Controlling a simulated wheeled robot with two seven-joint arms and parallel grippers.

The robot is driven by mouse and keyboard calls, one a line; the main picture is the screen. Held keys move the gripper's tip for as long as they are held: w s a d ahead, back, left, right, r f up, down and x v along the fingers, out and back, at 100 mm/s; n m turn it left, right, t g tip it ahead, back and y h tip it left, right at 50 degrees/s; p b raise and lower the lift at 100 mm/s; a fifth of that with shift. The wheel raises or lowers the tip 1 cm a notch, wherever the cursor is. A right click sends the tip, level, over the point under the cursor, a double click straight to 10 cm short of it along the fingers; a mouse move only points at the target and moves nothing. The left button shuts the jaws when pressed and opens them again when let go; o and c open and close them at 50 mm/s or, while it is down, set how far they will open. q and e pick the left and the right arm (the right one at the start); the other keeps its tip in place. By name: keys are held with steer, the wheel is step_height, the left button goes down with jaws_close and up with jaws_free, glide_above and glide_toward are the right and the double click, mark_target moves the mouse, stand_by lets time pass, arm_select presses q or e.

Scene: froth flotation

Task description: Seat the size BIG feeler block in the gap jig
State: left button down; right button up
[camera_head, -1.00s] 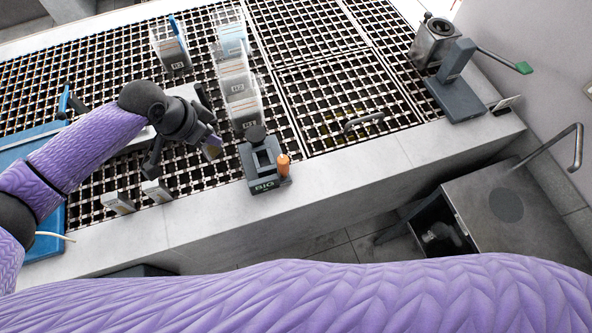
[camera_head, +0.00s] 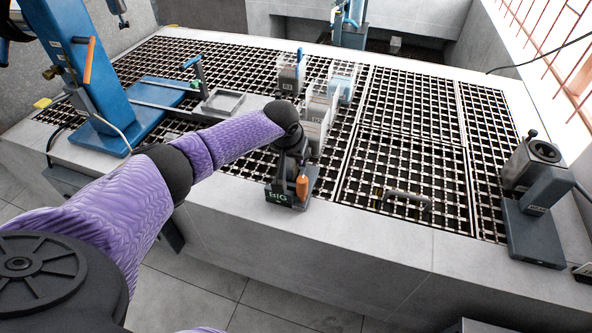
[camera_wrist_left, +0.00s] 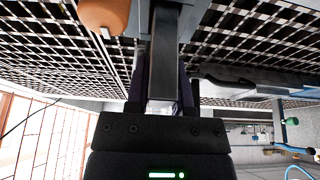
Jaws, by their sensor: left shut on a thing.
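The gap jig (camera_head: 281,196), a dark base marked BIG with an orange handle (camera_head: 302,187), stands near the front edge of the bench grating. My left gripper (camera_head: 287,165) is directly over the jig and covers much of it. In the left wrist view, the gripper (camera_wrist_left: 165,80) is shut on a narrow dark grey bar, which I take as the feeler block (camera_wrist_left: 165,55). It reaches forward beside the grey jig (camera_wrist_left: 191,20) and orange handle (camera_wrist_left: 103,14). How far it sits in the gap is hidden. My right gripper is out of view.
Clear marked holders (camera_head: 316,115) stand behind the jig. A grey tray (camera_head: 222,102) and blue stand (camera_head: 98,128) lie to the left. A metal cup device (camera_head: 536,160) and grey post (camera_head: 538,205) stand at the right.

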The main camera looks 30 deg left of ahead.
arm_select(q)
step_height(320, 180, down, 2)
steer(key=shift+f, duration=0.25)
steer(key=shift+r, duration=0.1)
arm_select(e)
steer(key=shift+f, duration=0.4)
arm_select(q)
steer(key=shift+c, duration=2.4)
jaws_free()
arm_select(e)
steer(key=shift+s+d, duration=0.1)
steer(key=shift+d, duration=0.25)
